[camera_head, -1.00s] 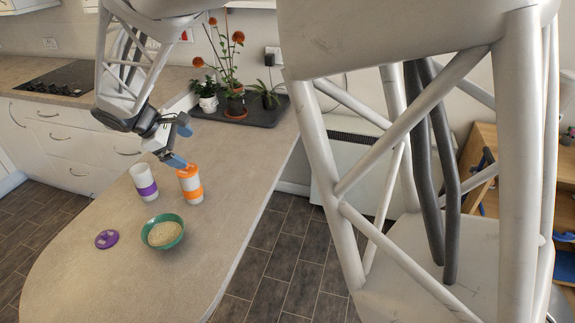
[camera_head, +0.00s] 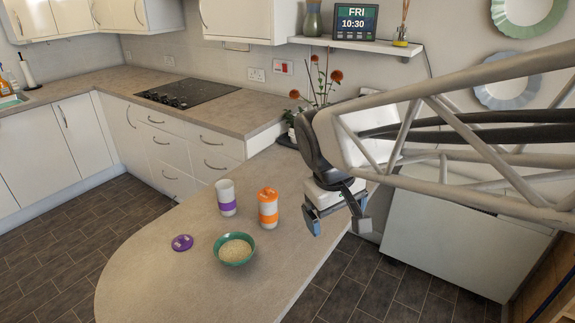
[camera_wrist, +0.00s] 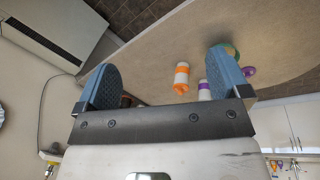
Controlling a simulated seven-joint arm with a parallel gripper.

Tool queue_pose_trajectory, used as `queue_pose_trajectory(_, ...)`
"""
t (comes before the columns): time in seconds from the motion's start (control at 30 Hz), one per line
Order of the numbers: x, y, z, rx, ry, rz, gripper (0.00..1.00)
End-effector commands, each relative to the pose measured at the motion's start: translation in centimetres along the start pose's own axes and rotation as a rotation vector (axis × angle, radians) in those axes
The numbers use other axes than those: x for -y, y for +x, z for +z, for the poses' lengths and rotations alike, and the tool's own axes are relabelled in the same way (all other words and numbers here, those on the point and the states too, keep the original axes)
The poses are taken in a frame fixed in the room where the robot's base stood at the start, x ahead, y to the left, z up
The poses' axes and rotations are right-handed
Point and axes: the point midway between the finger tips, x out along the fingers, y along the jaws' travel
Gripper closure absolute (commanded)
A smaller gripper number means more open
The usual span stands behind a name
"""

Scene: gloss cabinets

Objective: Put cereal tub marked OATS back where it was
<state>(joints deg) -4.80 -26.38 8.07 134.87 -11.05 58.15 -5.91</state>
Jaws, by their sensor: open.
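Two white tubs stand upright on the counter; no OATS marking is legible on either. One has an orange band and an orange lid on it (camera_head: 268,209); it also shows in the wrist view (camera_wrist: 181,78). The other has a purple band and no lid (camera_head: 227,198), and stands to its left. A purple lid (camera_head: 182,243) lies flat on the counter. A green bowl (camera_head: 233,261) holding pale flakes or grain stands in front of the tubs. My gripper (camera_head: 338,224) is open and empty, right of the orange tub and apart from it, near the counter's right edge.
The counter (camera_head: 150,285) is clear in front of and left of the bowl. Potted plants on a dark tray (camera_head: 287,140) stand behind, partly hidden by my arm. A wall shelf (camera_head: 355,44) carries a clock display, a vase and a diffuser. A hob (camera_head: 187,92) lies at the back.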

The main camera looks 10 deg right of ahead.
Motion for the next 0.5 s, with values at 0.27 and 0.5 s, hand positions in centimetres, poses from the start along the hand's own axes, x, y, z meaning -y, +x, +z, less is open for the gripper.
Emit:
queue_pose_trajectory(0.27, 1.1, 0.0, 6.2, -0.090, 0.206, -0.080, 0.06)
queue_pose_trajectory(0.5, 1.9, 0.3, 8.9, -0.131, 0.304, -0.121, 0.06)
